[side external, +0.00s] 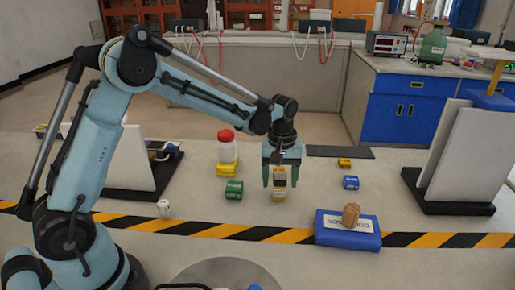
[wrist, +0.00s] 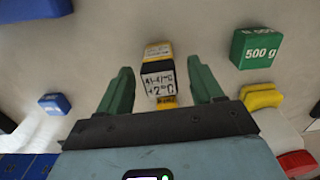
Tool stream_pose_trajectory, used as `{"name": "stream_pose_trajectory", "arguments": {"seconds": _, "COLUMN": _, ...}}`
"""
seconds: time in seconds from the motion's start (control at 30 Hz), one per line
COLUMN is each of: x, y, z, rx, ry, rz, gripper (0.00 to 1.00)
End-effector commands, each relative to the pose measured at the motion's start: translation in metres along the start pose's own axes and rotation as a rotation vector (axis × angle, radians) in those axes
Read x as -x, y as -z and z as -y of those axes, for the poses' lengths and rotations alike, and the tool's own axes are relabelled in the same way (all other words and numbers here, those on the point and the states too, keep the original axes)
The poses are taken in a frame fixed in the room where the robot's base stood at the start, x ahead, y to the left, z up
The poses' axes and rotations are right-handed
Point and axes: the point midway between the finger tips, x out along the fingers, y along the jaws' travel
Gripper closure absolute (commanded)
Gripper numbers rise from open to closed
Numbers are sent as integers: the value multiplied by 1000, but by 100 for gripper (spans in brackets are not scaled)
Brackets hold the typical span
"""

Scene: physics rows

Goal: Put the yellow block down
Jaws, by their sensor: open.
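A yellow block (side external: 279,196) with a dark band and a printed label stands upright on the grey table, between the fingers of my gripper (side external: 280,178). In the wrist view the block (wrist: 158,68) shows its black and white label, and my gripper (wrist: 162,88) has one green finger on each side of it. The fingers are open, with a visible gap to the block on both sides. A bit of yellow shows at the block's near end in the wrist view; I cannot tell if it is the same piece.
A green 500 g block (side external: 234,190) and a red-lidded jar (side external: 227,150) on a yellow block (side external: 228,168) stand left. A blue block (side external: 351,182) and small yellow block (side external: 344,162) lie right. A blue case (side external: 335,236) bearing a cork-coloured piece (side external: 351,214) lies in front.

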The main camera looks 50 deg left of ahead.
Motion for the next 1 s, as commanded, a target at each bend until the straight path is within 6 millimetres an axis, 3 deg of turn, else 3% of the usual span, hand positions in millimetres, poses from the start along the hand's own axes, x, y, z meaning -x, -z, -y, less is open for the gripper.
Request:
{"name": "stream_pose_trajectory", "arguments": {"seconds": 0.17, "x": -18, "y": 0, "z": 0, "rx": 0, "ry": 0, "rz": 0, "gripper": 34}}
{"name": "stream_pose_trajectory", "arguments": {"seconds": 0.43, "x": -20, "y": 0, "z": 0, "rx": 0, "ry": 0, "rz": 0, "gripper": 36}}
{"name": "stream_pose_trajectory", "arguments": {"seconds": 0.8, "x": -20, "y": 0, "z": 0, "rx": 0, "ry": 0, "rz": 0, "gripper": 92}}
{"name": "stream_pose_trajectory", "arguments": {"seconds": 0.87, "x": -20, "y": 0, "z": 0, "rx": 0, "ry": 0, "rz": 0, "gripper": 97}}
{"name": "stream_pose_trajectory", "arguments": {"seconds": 1.0, "x": -20, "y": 0, "z": 0, "rx": 0, "ry": 0, "rz": 0, "gripper": 97}}
